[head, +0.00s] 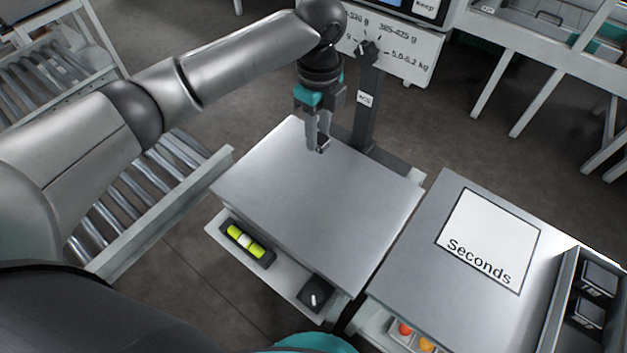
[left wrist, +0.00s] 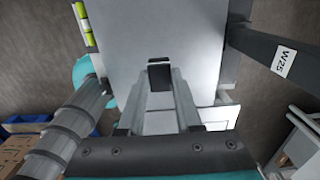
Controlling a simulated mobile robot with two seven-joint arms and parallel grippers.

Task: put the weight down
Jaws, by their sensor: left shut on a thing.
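My left gripper (head: 318,143) is shut on a small dark weight (left wrist: 159,77), which sits between the fingertips in the left wrist view. The gripper points down over the far part of the grey scale plate (head: 320,200). The weight is mostly hidden by the fingers in the head view, and I cannot tell whether it touches the plate. The rest of the plate is bare. My right gripper is not in view.
A dark post (head: 368,105) labelled W25 stands close behind the plate. A yellow-green level (head: 245,241) and a black knob (head: 317,293) sit at the scale's front. A "Seconds" sign (head: 490,240) lies on the right table. A roller conveyor (head: 150,190) is at left.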

